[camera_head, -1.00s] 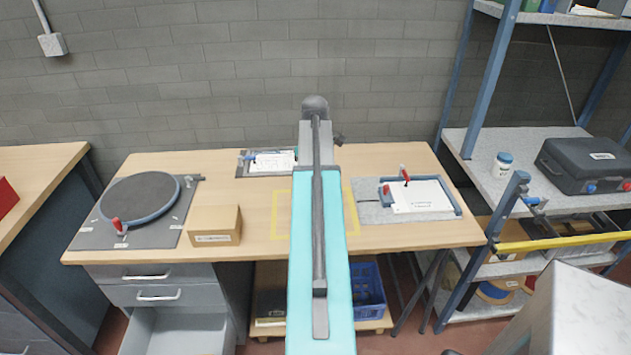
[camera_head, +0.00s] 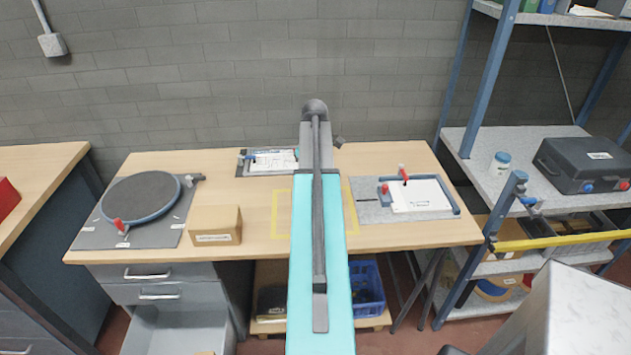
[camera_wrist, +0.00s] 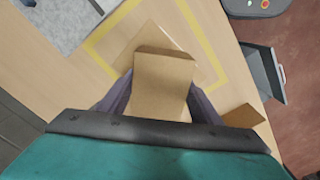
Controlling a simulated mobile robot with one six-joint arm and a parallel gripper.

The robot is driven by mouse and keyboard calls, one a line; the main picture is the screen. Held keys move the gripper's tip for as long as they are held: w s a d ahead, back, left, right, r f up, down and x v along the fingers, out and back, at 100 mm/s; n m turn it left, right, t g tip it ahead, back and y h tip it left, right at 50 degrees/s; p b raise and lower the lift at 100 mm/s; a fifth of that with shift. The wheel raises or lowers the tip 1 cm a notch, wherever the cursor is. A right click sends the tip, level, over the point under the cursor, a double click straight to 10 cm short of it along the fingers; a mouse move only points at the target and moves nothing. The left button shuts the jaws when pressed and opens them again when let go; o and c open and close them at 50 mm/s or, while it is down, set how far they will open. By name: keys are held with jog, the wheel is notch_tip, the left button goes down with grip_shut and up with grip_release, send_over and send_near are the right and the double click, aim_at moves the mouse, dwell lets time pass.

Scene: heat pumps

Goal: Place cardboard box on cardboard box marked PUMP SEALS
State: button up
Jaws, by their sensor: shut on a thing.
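My gripper (camera_wrist: 158,100) is shut on a plain cardboard box (camera_wrist: 165,80), with a dark finger on each of its sides. The wrist view looks down on this box over the table, near a yellow outlined square (camera_wrist: 105,45). In the head view my arm hides the gripper and the held box. A second cardboard box (camera_head: 215,225) with a white label sits on the front left of the table. The label is too small to read. A part of a box, seemingly the same one, shows right of my gripper in the wrist view (camera_wrist: 243,116).
A round turntable (camera_head: 141,198) stands left of the labelled box. Clamped boards lie at the back (camera_head: 272,160) and right (camera_head: 420,195) of the wooden table (camera_head: 255,210). An open drawer (camera_head: 175,330) is below the table. A shelf rack (camera_head: 470,140) stands right.

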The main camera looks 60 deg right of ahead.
jog(key=shift+f, duration=0.8)
jog(key=shift+f, duration=0.15)
jog(key=o, duration=1.2)
jog(key=shift+c, duration=0.2)
jog(key=shift+r+b, duration=1.1)
jog(key=shift+r, duration=5.05)
